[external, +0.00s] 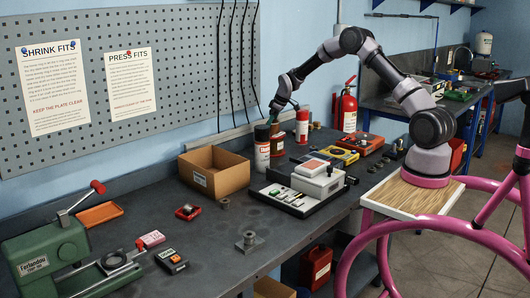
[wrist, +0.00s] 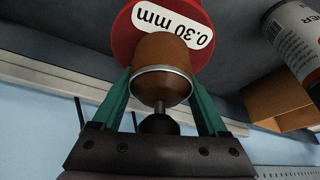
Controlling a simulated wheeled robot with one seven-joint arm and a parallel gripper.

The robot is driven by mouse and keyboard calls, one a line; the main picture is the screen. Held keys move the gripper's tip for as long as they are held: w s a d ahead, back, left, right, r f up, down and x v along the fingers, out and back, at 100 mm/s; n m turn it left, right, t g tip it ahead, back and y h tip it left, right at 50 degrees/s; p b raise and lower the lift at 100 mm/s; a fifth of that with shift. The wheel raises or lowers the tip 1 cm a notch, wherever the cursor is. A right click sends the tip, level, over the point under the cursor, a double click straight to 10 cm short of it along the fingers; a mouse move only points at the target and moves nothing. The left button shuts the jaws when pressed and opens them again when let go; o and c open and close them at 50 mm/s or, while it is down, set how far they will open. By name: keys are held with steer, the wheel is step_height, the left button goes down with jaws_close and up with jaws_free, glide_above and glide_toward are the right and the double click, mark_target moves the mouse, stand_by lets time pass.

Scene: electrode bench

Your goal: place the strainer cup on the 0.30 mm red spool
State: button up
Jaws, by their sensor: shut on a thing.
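My gripper (wrist: 160,88) is shut on the strainer cup (wrist: 160,53), a brown rounded body with a silver band and a dark knob on a stem. The teal fingers hold it from both sides. The red spool (wrist: 124,38), with a white "0.30 mm" label, is directly beyond the cup, which overlaps part of it. I cannot tell whether cup and spool touch. In the external view my gripper (external: 274,121) points down at the back of the bench, above the reddish-brown spool (external: 277,148). The cup is too small to make out there.
An open cardboard box (external: 214,172) is further left. A white device (external: 318,180) on a tray stands in front. The pegboard wall is behind.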

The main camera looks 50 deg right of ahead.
steer(key=shift+f, duration=0.1)
steer(key=o, duration=1.4)
steer(key=shift+o, duration=0.2)
steer(key=s+r+m, duration=0.1)
steer(key=s+r, duration=0.4)
steer(key=r, duration=0.3)
steer(key=s+a+r, duration=0.1)
steer(key=s+r, duration=0.3)
steer(key=r, duration=0.3)
steer(key=s+r+m, duration=0.1)
steer(key=s+r, duration=0.4)
steer(key=r, duration=0.3)
steer(key=s+a+r+m+t, duration=0.15)
steer(key=s+r, duration=0.35)
steer(key=s, duration=0.7)
steer(key=s+a+r+m+t, duration=0.1)
steer(key=s+a+r+m, duration=0.3)
steer(key=s, duration=0.9)
steer(key=s+f+m, duration=0.1)
steer(key=s, duration=1.1)
steer(key=shift+d, duration=0.4)
steer(key=shift+f+t, duration=0.1)
steer(key=shift+t, duration=0.15)
